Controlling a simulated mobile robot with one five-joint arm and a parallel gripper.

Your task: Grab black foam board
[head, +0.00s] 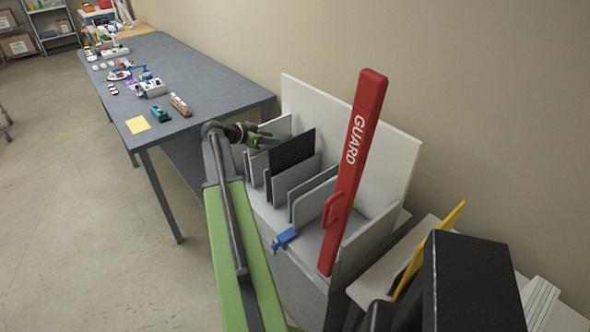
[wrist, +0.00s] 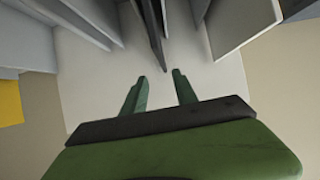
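The black foam board (head: 292,154) stands upright in a slotted rack among grey and white boards in the head view. My gripper (head: 272,140) is at its upper left edge there. In the wrist view my gripper (wrist: 158,77) has its two green fingers apart, with nothing held between them. A thin dark board (wrist: 152,35), seen nearly edge-on, ends just beyond the gap between the fingertips. It looks like the black board. I cannot tell whether a finger touches it. The board's lower part is hidden by a grey board in front.
A red GUARD bar (head: 354,170) leans up across the right of the rack (head: 400,160). A blue clamp (head: 285,238) is at the rack's front. A grey table (head: 205,65) with small items is at left. Grey boards (wrist: 245,25) flank the fingers closely. Open floor lies left.

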